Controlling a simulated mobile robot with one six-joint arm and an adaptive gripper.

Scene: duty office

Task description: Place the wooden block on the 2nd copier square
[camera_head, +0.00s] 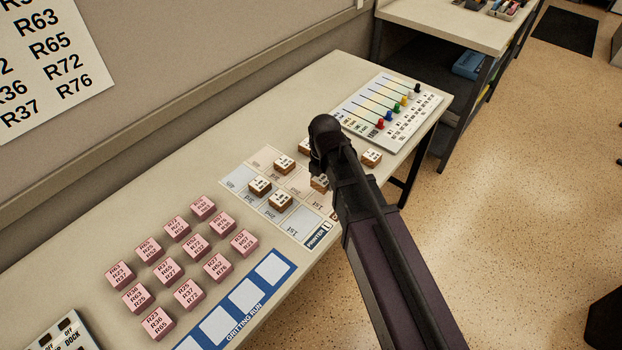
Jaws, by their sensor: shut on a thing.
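My gripper (317,168) points down over the mats in the middle of the table, mostly hidden behind my own arm. It is shut on a wooden block with a white labelled top (319,183), which is partly covered by the arm. The beige mat (318,205), beside the printer mat, has marked squares; its end label is mostly hidden by my arm, so I cannot read it as copier. The held block appears over this mat; I cannot tell whether it touches. Other wooden blocks sit nearby, one on the beige mat's far part (284,163).
The grey printer mat (292,229) carries two wooden blocks (260,187) (280,201). Another block (371,157) lies right of my arm, and one (304,146) left of it. Several pink blocks (166,271), a blue-bordered strip (246,296) and a slider panel (402,119) occupy the table.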

